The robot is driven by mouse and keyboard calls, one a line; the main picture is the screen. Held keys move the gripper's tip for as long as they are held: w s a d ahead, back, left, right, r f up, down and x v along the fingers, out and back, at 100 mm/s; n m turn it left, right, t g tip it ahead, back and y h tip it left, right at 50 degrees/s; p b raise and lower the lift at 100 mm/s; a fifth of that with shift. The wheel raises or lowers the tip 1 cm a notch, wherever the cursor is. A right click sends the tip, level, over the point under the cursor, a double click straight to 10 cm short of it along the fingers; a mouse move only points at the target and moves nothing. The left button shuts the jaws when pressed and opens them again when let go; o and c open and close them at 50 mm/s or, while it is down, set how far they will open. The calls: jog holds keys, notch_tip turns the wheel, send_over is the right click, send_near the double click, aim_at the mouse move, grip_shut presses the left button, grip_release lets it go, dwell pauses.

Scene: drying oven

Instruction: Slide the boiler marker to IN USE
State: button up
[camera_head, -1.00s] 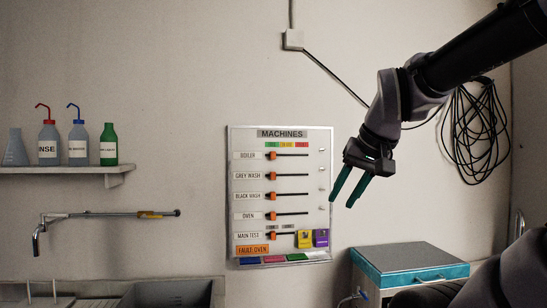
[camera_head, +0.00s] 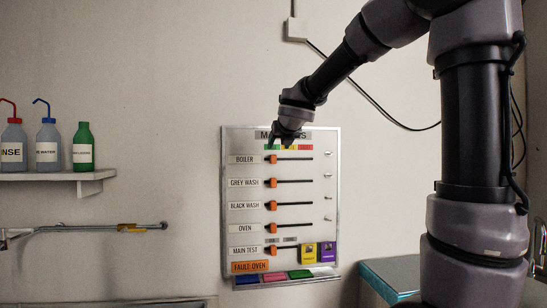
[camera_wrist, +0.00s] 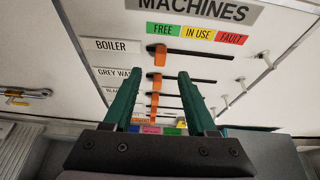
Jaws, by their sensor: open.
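The boiler marker (camera_head: 272,159) is an orange slider on the top slot of the MACHINES board (camera_head: 331,235). It stands at the left end of its slot, below the green FREE label (camera_wrist: 163,29). The yellow IN USE label (camera_wrist: 198,33) is to its right, over the middle of the slot. My gripper (camera_wrist: 159,79) is open and empty. In the wrist view the marker (camera_wrist: 159,55) lies just beyond the fingertips, in line with the gap between them. I cannot tell how far the fingertips are from the board. In the head view my gripper (camera_head: 271,146) hides part of the title and green label.
More orange sliders, such as the grey wash marker (camera_head: 273,183), sit below at the left of their slots. A shelf (camera_head: 60,177) with bottles and a tap pipe (camera_head: 90,228) are on the left. A teal-edged cabinet (camera_head: 378,285) is at lower right.

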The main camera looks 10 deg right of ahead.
aim_at(274, 156)
jog(key=x, duration=1)
jog(key=shift+f, duration=0.1)
grip_shut()
dwell(1.1)
